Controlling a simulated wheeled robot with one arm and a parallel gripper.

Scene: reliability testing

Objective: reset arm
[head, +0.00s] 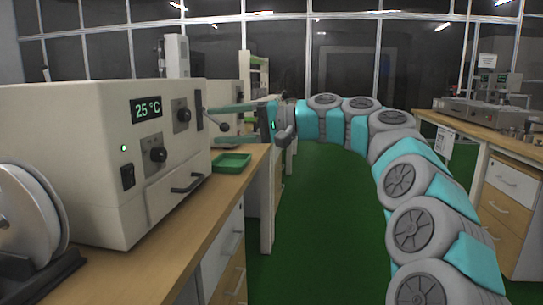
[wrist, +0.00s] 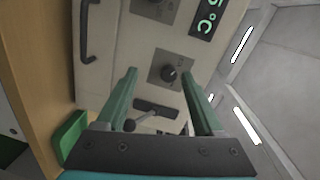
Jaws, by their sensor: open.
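My arm curves in from the right in the head view. My gripper (head: 211,125) is open at the right front of a beige oven-like machine (head: 70,115), its two green fingers pointing left at it. In the wrist view the fingers of my gripper (wrist: 158,75) stand apart with the machine's front (wrist: 125,55) beyond them. The fingers hold nothing that I can see.
The machine's display (head: 147,109) reads 25 °C. A green tray (head: 232,163) lies on the wooden bench (head: 185,225) below my gripper. A white reel (head: 25,215) stands at the near left. Another bench (head: 465,132) is at right. Green floor (head: 320,220) lies open between the benches.

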